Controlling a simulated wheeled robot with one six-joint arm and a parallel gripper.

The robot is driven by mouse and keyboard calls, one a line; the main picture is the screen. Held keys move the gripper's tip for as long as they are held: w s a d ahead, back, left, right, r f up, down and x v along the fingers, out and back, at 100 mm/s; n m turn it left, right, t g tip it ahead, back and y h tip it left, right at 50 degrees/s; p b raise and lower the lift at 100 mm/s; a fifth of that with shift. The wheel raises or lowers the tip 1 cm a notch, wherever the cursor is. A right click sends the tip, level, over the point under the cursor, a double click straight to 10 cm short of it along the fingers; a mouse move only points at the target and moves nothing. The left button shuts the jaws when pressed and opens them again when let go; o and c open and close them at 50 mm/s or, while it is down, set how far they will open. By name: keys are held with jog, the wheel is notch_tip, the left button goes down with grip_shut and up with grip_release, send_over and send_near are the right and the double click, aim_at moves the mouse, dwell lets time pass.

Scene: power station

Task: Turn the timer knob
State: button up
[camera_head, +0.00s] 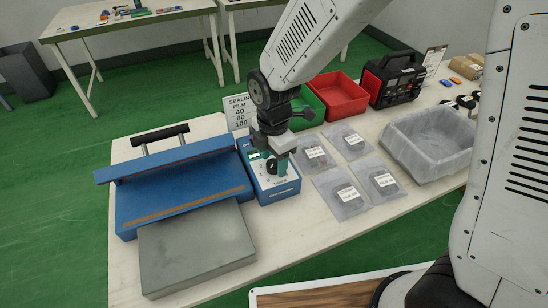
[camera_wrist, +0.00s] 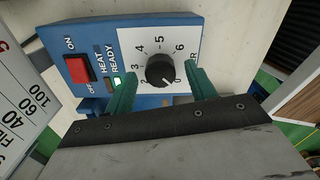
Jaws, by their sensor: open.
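The timer knob (camera_wrist: 160,70) is a black round dial on the white face of a blue control box (camera_head: 258,186), with a numbered scale around it. In the head view the knob (camera_head: 271,167) shows just below my gripper. My gripper (camera_wrist: 163,88) is open, with one green finger on each side of the knob in the wrist view. I cannot tell whether the fingers touch it.
The blue sealer (camera_head: 180,185) with a grey plate (camera_head: 195,248) stands left of the box. A sign (camera_head: 238,111) stands behind. Bagged items (camera_head: 340,193), a red bin (camera_head: 332,95) and a lined grey tray (camera_head: 428,140) are to the right.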

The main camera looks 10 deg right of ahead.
jog(key=c, duration=1)
